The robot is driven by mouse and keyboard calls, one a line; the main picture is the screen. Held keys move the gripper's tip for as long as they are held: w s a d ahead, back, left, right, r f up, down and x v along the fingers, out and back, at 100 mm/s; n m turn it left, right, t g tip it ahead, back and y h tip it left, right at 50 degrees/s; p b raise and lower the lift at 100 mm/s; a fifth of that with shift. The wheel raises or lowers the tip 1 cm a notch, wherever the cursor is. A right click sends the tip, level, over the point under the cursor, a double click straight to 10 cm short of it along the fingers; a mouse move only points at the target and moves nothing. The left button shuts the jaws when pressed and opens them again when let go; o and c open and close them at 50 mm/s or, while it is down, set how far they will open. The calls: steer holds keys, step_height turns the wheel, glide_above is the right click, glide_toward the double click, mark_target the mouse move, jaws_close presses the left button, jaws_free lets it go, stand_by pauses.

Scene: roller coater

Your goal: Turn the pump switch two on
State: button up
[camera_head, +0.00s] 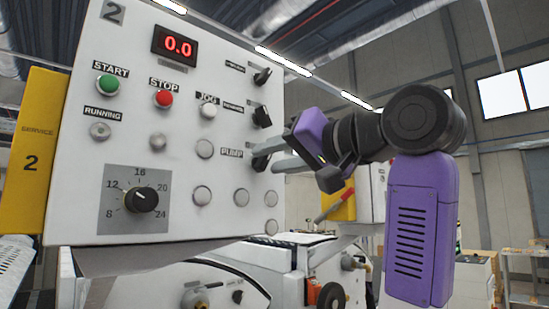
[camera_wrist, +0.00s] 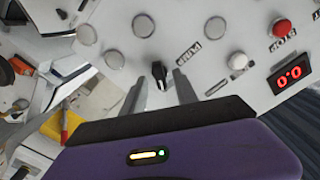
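The control panel (camera_head: 95,200), marked 2, fills the left half of the head view. Its pump switch (camera_head: 260,162) is a black rotary knob at the panel's right side, right of the PUMP label. My gripper (camera_head: 275,155) is open at this knob, its grey fingers reaching in from the right and partly overlapping it. In the wrist view the pump switch (camera_wrist: 159,72) shows between and just beyond the fingertips of my gripper (camera_wrist: 161,82), with visible space on both sides. I cannot tell whether either finger touches it.
Two more black switches (camera_head: 262,76) (camera_head: 262,116) sit above on the panel. A green START button (camera_head: 107,86), red STOP button (camera_head: 163,98), white JOG button (camera_head: 208,110) and black dial (camera_head: 142,199) are to the left. The red display (camera_head: 178,46) reads 0.0.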

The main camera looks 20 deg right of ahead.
steer(key=shift+s, duration=0.15)
steer(key=b+v, duration=0.2)
steer(key=v, duration=0.5)
steer(key=shift+s, duration=0.25)
steer(key=shift+d, duration=0.1)
